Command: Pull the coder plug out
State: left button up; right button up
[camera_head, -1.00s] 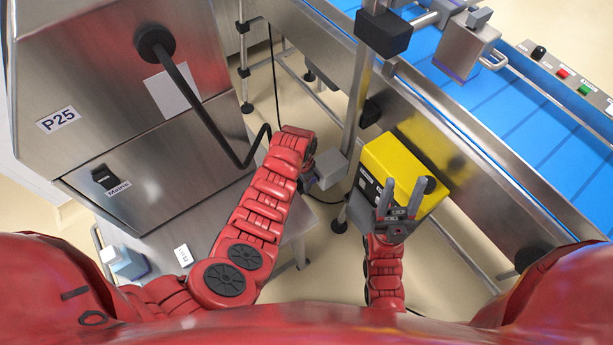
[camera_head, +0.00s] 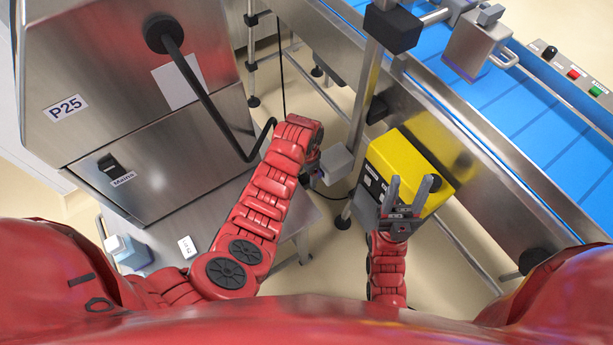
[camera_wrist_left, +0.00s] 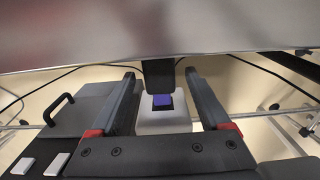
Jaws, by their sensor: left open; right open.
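My left gripper (camera_head: 316,164) is beside a small grey box (camera_head: 336,163), its fingers mostly hidden by the arm in the head view. In the left wrist view the left gripper (camera_wrist_left: 160,74) is open, its fingers apart on either side of a black block (camera_wrist_left: 158,82). A purple-blue square (camera_wrist_left: 162,101) shows at the block's lower end, in front of a whitish housing (camera_wrist_left: 165,120). I cannot tell for sure which part is the coder plug. My right gripper (camera_head: 410,184) is open and empty, in front of the yellow box (camera_head: 408,160).
A steel cabinet marked P25 (camera_head: 130,90) stands left, with a thick black cable. The conveyor with a blue belt (camera_head: 500,95) runs along the right, with a metal post (camera_head: 366,95) beside it. A low steel table (camera_head: 295,222) carries a blue-white item (camera_head: 130,252) and a small white label (camera_head: 187,247).

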pick_arm(q)
notch_tip(320, 180, up, 8)
jog(key=shift+w+b, duration=0.1)
jog(key=shift+b, duration=0.4)
notch_tip(320, 180, up, 7)
jog(key=p, duration=0.5)
send_over(307, 176)
jog(key=shift+a+r, duration=0.1)
jog(key=shift+b, duration=0.3)
